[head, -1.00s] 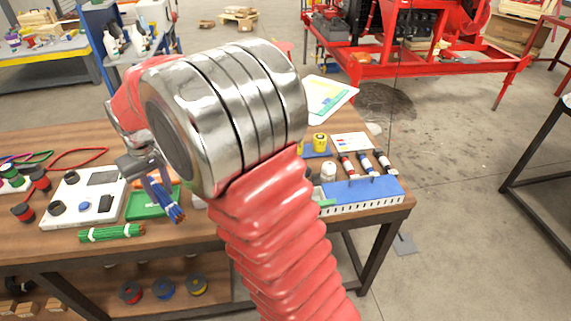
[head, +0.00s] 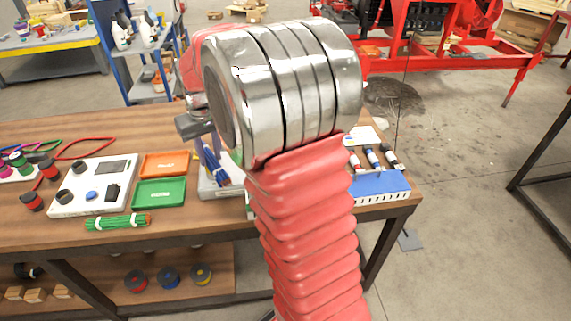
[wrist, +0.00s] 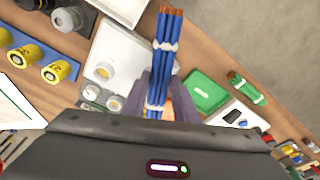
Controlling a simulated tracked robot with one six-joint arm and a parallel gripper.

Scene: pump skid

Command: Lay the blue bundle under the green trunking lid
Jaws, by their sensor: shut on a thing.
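The blue bundle (head: 214,163) hangs from my gripper (head: 203,138) at a tilt, in front of a white tray in the head view. In the wrist view, my gripper (wrist: 165,103) is shut on the blue bundle (wrist: 165,58), whose copper-coloured ends point up the picture. The bundle appears to be above the bench. White trunking with a blue lid (head: 380,184) shows at the bench's right end. I cannot make out the green trunking lid; my arm hides the bench just left of the blue one.
A white tray (head: 211,188) with round pieces lies below the bundle. A green tray (head: 160,193), an orange tray (head: 165,163) and a green bundle (head: 117,222) lie to its left. Yellow cylinders (wrist: 55,70) show in the wrist view. Bench in front of the trays is mostly bare.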

